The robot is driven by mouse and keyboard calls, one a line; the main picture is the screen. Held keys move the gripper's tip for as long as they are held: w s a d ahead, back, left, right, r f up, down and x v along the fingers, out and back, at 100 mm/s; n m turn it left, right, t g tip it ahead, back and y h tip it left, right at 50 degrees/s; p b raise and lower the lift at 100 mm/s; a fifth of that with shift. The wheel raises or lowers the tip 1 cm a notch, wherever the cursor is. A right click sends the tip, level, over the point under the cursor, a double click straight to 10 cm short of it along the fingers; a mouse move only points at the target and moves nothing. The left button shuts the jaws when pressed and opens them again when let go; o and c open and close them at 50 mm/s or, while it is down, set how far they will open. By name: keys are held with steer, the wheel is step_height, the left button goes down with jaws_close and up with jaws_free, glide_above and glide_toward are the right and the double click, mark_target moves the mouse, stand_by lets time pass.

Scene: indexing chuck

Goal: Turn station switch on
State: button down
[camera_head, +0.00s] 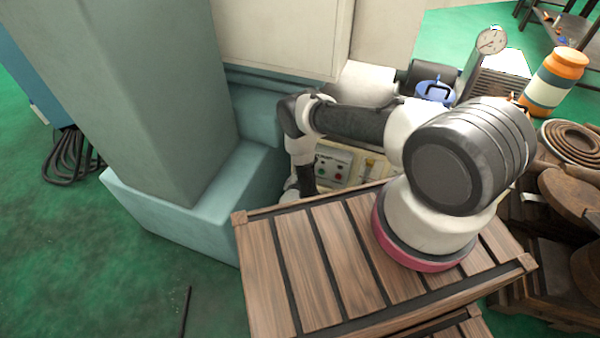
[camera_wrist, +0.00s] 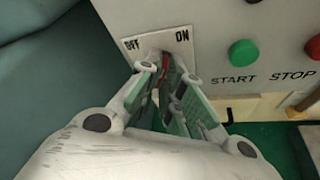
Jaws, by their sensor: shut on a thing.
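The station switch (camera_wrist: 164,66) sits on a white plate (camera_wrist: 185,44) marked OFF at the left and ON at the right, in the wrist view. Only a thin reddish part of it shows between the fingers. My gripper (camera_wrist: 166,68) is shut on it, its fingertips up against the plate. The fingers hide most of the switch, so I cannot tell which mark it points to. In the head view, the control panel (camera_head: 334,163) shows behind the crate, and my arm hides the switch.
A green START button (camera_wrist: 243,53) and a red STOP button (camera_wrist: 314,46) sit close to the right of the switch. A teal column (camera_head: 180,90) stands left of the panel. A wooden crate (camera_head: 310,265) stands in front. An orange-and-white jar (camera_head: 553,80) is at the right.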

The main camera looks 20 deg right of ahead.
steer(key=shift+w+d+r, duration=0.1)
steer(key=shift+w, duration=0.05)
steer(key=c, duration=1.6)
jaws_free()
steer(key=v, duration=1.2)
